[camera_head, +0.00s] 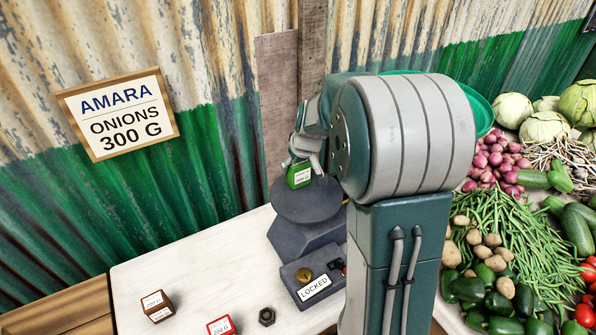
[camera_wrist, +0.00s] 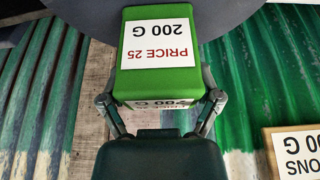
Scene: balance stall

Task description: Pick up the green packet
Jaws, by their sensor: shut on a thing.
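The green packet (camera_head: 298,174) is at the dark round pan (camera_head: 306,200) of the scale in the head view. My gripper (camera_head: 304,158) is above it with its fingers at the packet. In the wrist view the packet (camera_wrist: 160,85) fills the middle, with a white label reading PRICE 25, 200 G. The fingers of my gripper (camera_wrist: 160,108) are shut on its near end, one on each side. The pan (camera_wrist: 226,14) shows behind the packet. I cannot tell whether the packet touches the pan.
A box labelled LOCKED (camera_head: 312,282) stands before the scale. A brown block (camera_head: 157,305), a red block (camera_head: 221,326) and a dark nut (camera_head: 267,316) lie on the white table (camera_head: 200,270). Vegetables (camera_head: 510,230) crowd the right. A sign (camera_head: 120,114) hangs on the wall.

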